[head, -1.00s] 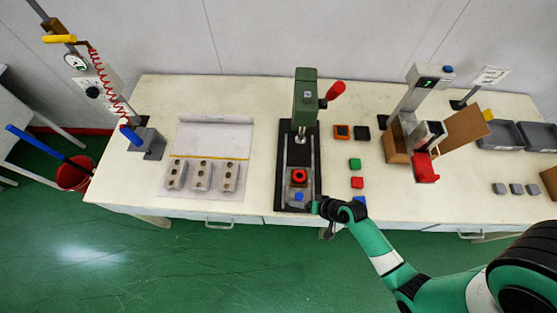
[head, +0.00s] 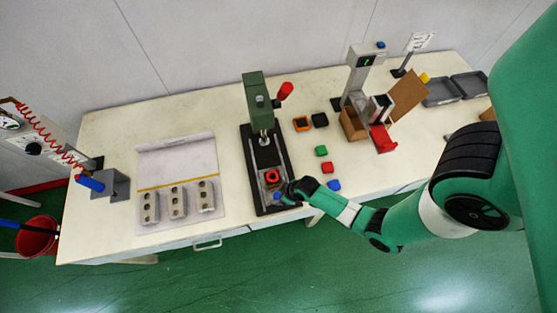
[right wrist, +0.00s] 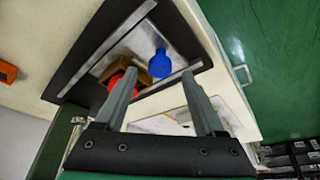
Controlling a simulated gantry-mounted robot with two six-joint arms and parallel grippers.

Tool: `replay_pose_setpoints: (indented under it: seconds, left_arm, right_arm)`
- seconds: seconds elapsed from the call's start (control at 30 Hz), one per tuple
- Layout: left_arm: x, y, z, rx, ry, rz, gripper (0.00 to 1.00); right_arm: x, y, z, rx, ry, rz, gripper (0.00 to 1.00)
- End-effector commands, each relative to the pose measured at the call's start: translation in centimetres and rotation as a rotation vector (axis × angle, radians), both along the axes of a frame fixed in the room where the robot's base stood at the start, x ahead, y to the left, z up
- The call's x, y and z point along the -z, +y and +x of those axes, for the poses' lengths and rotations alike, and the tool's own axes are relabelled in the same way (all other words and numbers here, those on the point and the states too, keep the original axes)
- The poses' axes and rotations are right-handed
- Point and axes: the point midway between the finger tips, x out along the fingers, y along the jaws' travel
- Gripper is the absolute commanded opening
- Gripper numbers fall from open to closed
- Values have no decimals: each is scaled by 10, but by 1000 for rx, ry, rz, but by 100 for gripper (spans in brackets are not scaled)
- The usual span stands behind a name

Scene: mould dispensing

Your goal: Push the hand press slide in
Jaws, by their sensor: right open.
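The hand press (head: 256,100) is green with a red lever handle (head: 285,91) and stands on a black base (head: 248,150). Its slide sits at the front of the base, below the press head, and carries a brown holder (right wrist: 120,66) with a round red part (head: 272,176). A blue knob (right wrist: 160,64) is at the slide's front end; in the head view it is partly hidden by my right gripper (head: 285,193). In the right wrist view my right gripper (right wrist: 160,74) is open, its fingers appearing either side of the knob; contact cannot be told. My left gripper is out of view.
Coloured square moulds lie right of the press, including an orange one (head: 302,124) and a green one (head: 321,151). A mat (head: 175,160) with several grey blocks lies to the left. A dispensing stand (head: 362,75) and grey trays (head: 440,92) are further right.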

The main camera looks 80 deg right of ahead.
Motion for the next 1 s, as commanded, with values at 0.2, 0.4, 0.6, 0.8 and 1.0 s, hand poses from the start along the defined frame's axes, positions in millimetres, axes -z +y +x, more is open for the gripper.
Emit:
replay_pose_setpoints:
  seconds: [0.2,0.4,0.6,0.8,1.0]
  left_arm:
    - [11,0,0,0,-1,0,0]
    - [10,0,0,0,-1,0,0]
    - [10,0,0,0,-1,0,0]
    - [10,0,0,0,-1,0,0]
    - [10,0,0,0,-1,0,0]
  right_arm:
    - [24,-3,10,0,0,0,72]
    - [24,-3,10,0,-1,0,72]
    - [24,-3,10,1,-1,0,48]
    - [24,-3,10,1,-1,0,12]
    - [24,-3,10,1,0,0,0]
